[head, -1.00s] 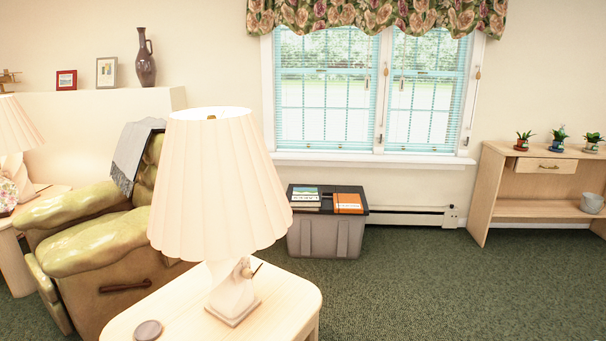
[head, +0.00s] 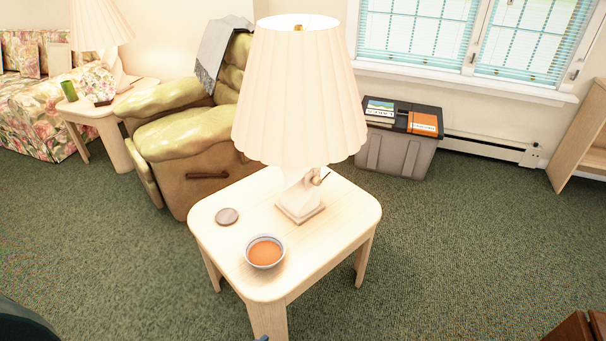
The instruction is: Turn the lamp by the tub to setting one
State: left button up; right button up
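A lamp with a cream pleated shade (head: 300,95) and a pale twisted base (head: 300,197) stands on a light wooden end table (head: 330,245). A small knob or switch (head: 320,178) sticks out on the right side of the base, just below the shade. The lamp appears lit; its setting cannot be read. The grey tub (head: 393,154) with a dark lid stands on the floor behind and to the right of it. A second similar lamp (head: 100,25) stands on another table at the far left. Neither of my grippers can be made out in the head view.
A bowl of orange liquid (head: 265,251) and a round coaster (head: 227,216) sit on the near table. A green recliner (head: 190,135) stands behind it. Books (head: 422,123) lie on the tub. Green carpet (head: 470,245) is clear to the right.

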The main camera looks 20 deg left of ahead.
aim_at(316, 181)
jog(key=i+l, duration=0.9)
jog(key=i, duration=0.2)
